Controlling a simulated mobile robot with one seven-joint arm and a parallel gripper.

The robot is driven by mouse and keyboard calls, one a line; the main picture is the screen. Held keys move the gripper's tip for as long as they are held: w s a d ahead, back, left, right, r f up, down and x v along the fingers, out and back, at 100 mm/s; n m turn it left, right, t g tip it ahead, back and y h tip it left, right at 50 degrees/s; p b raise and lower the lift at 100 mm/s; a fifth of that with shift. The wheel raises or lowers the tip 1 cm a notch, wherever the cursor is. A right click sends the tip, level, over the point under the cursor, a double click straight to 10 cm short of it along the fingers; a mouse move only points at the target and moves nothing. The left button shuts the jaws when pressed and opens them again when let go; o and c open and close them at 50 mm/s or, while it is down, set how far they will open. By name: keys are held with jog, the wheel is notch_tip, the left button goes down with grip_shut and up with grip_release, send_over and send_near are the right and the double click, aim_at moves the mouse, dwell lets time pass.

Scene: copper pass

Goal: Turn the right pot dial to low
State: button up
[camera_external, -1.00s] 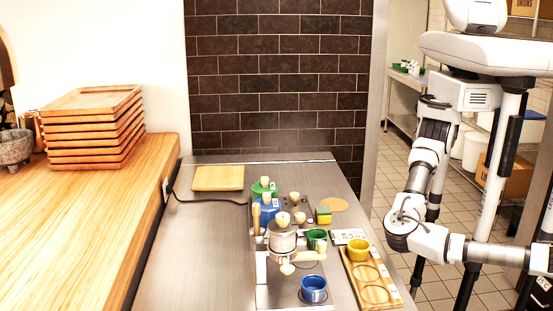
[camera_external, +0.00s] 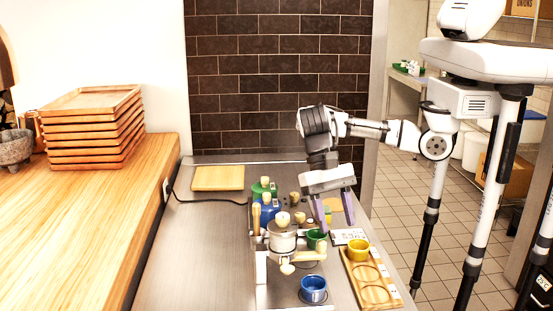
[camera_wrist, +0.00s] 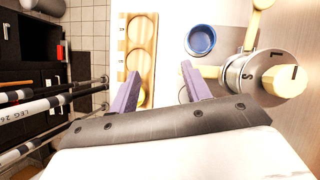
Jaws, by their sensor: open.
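The steel pot-like vessel (camera_external: 282,241) with a wooden top knob (camera_external: 282,219) stands on the counter. In the wrist view, its round grey top (camera_wrist: 255,75) carries dark letter marks and a pale wooden knob (camera_wrist: 287,81). More wooden knobs (camera_external: 295,199) stand behind it; I cannot tell which is the right pot dial, nor its setting. My gripper (camera_external: 336,222) points down over the counter, right of the knobs, with its fingers apart and empty. In the wrist view, my gripper (camera_wrist: 160,70) has the steel vessel to its right.
A blue cup (camera_external: 313,289) stands at the front. A green cup (camera_external: 315,239) stands beside the vessel. A yellow cup (camera_external: 358,250) sits on a wooden tray (camera_external: 387,297) at the right. A white card (camera_external: 348,236) lies near my gripper.

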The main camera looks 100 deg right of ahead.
jog(key=w+d+r+m+t+h, duration=0.1)
jog(key=w+d+m, duration=0.15)
jog(key=d, duration=0.45)
jog(key=w+d+m+t+h, duration=0.1)
jog(key=w+d+m, duration=0.15)
jog(key=d, duration=0.45)
notch_tip(320, 180, up, 3)
jog(key=m+h, duration=0.3)
jog(key=m, duration=0.4)
send_over(294, 194)
notch_tip(294, 194, down, 14)
jog(key=p, duration=0.2)
jog(key=shift+d+r+p, duration=0.1)
jog(key=shift+r+p, duration=0.05)
jog(key=shift+p, duration=0.15)
jog(key=shift+c, duration=0.3)
jog(key=c, duration=0.9)
